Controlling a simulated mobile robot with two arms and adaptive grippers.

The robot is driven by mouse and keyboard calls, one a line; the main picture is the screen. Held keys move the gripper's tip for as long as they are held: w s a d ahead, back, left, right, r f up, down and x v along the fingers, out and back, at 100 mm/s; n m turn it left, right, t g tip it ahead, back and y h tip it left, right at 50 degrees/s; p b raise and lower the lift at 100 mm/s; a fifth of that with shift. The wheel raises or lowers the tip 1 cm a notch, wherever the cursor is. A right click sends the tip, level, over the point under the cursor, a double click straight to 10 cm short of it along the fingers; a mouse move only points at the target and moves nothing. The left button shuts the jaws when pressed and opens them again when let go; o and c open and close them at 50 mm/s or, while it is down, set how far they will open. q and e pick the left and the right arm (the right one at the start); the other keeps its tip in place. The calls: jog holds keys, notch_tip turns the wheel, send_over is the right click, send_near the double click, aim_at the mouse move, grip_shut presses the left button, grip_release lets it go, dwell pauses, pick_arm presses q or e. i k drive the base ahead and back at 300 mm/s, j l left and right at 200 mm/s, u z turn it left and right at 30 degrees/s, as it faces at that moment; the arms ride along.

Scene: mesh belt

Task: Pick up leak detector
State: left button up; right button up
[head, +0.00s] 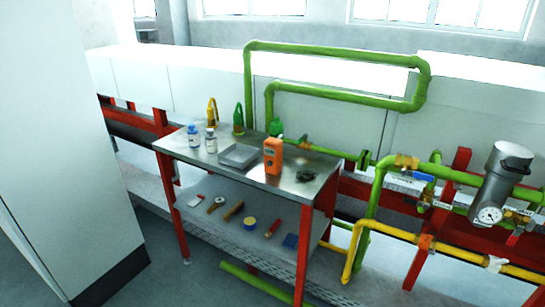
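An orange handheld device that looks like the leak detector (273,156) stands upright on the steel top of a red-legged table (290,185), near its right part. It has a small light display on its front. Neither of my grippers shows in the head view, so I cannot see whether they are open or shut.
A grey tray (238,156), small bottles (211,141) and a dark small item (306,176) share the tabletop. Tools lie on the lower shelf (205,188). A white cabinet (60,150) stands at left. Green pipes (340,98) and yellow pipes (395,233) run behind and right.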

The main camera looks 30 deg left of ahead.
aim_at(274, 148)
jog(key=i+u, duration=0.15)
jog(key=u, duration=0.25)
jog(key=i+u, duration=0.15)
jog(key=u, duration=0.25)
jog(key=i+u, duration=0.15)
jog(key=u, duration=0.2)
